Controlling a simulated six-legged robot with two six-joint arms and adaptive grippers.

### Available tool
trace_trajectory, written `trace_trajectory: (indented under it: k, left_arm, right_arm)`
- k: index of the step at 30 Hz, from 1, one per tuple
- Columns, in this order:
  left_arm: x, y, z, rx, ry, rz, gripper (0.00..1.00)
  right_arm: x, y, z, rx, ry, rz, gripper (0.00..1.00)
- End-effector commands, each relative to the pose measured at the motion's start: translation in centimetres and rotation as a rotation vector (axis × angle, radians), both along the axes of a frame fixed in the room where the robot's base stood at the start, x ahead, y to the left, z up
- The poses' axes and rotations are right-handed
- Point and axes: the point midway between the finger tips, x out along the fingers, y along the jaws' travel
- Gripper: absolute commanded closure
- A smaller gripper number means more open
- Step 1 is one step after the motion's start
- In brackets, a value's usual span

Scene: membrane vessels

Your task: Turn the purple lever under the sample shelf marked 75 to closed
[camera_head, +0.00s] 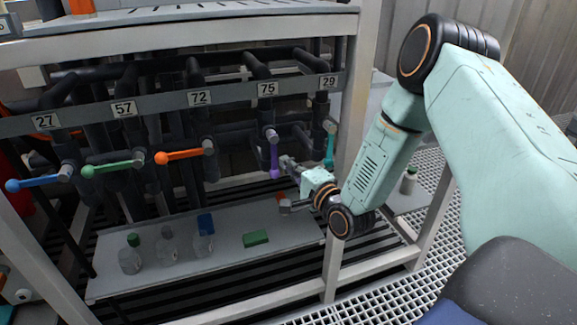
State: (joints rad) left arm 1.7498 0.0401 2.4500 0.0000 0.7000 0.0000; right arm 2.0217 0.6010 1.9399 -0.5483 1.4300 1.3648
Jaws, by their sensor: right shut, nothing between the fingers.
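The purple lever (275,160) hangs straight down from its valve below the label marked 75 (267,89). Its knob is at the lower end. My right gripper (285,161) is just to the right of the purple lever, with its fingertips close to the lever's lower half. Its fingers are shut with nothing between them. I cannot tell whether they touch the lever. My left gripper is not in view.
Blue (36,182), green (107,168) and orange (180,156) levers point left under 27, 57 and 72. Bottles (168,247) and a green block (255,238) are on the lower shelf (110,284).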

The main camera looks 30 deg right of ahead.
Motion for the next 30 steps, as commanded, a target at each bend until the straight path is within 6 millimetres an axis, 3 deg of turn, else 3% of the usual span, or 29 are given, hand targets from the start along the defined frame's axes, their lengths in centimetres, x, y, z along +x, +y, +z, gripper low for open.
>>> trace_trajectory:
  k: [30]
  left_arm:
    - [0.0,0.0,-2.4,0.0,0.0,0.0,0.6]
  right_arm:
    - [0.2,0.1,-0.5,0.137,-0.035,0.003,1.0]
